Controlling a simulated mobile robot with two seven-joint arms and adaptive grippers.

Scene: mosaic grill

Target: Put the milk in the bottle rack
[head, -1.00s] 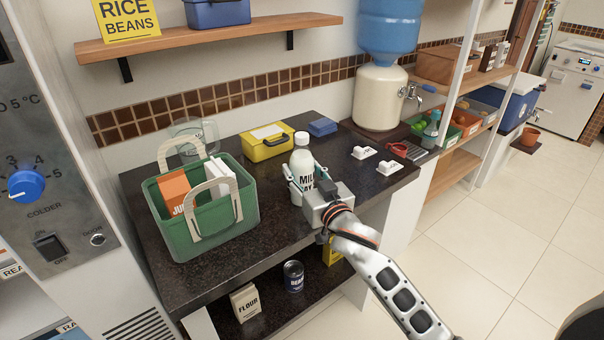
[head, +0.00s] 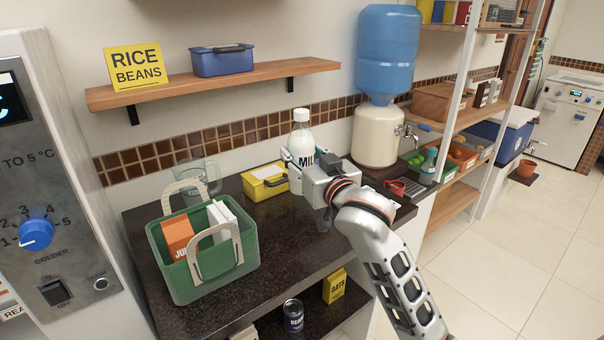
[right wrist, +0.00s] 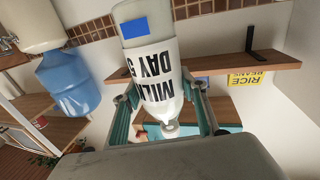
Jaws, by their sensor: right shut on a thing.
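The milk (head: 301,139) is a clear-white bottle with a white cap and black lettering. My right gripper (head: 308,166) is shut around its body and holds it upright, raised in front of the tiled wall strip. In the right wrist view the milk (right wrist: 150,75) sits between the two teal fingers of my right gripper (right wrist: 163,112), and its label reads MILK DAY. That view is turned over, so the cap points down in it. I cannot make out a bottle rack in either view. My left gripper is not in view.
A green basket (head: 203,281) with cartons stands on the dark counter (head: 285,232), beside a glass jug and a yellow box (head: 266,184). A wooden shelf (head: 200,87) with a RICE BEANS sign (head: 135,68) is above. A water dispenser (head: 378,130) stands right of the milk.

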